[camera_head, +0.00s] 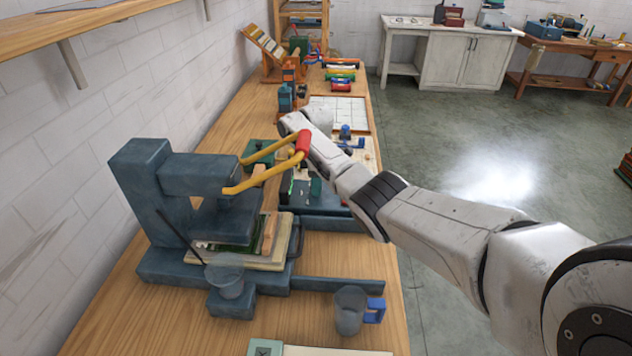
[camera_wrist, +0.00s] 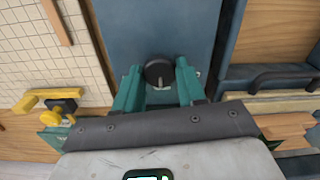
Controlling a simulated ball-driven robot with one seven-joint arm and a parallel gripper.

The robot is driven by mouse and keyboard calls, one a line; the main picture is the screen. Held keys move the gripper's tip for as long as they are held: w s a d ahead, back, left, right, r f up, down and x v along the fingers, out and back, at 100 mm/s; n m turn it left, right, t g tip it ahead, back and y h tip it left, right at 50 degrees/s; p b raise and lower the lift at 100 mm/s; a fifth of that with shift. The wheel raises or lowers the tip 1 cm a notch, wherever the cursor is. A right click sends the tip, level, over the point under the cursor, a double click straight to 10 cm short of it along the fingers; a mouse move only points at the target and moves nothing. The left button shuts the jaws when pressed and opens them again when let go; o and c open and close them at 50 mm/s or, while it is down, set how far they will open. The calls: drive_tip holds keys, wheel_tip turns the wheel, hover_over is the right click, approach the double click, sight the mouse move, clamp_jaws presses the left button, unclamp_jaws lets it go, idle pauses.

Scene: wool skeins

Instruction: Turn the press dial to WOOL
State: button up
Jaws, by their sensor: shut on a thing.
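The dark round dial (camera_wrist: 159,71) sits on a flat blue-grey panel (camera_wrist: 150,25) in the wrist view. A small pale mark shows at its lower edge. I cannot read any lettering around it. My gripper (camera_wrist: 158,84) has its two teal fingers shut on the dial, one on each side. In the head view the blue-grey press (camera_head: 150,185) stands on the left of the bench, with yellow levers and a red grip. The panel lies as a dark blue block (camera_head: 335,222) just beyond it.
Boards (camera_head: 262,262) lie stacked under the press head. A clear cup (camera_head: 225,274) and a grey cup with a blue handle (camera_head: 349,311) stand in front. A white gridded board (camera_wrist: 35,50) and a yellow-handled tool (camera_wrist: 48,98) lie beside the panel.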

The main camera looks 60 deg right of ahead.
drive_tip(key=shift+r, duration=0.1)
idle(0.3)
drive_tip(key=o, duration=1.1)
drive_tip(key=shift+c, duration=0.2)
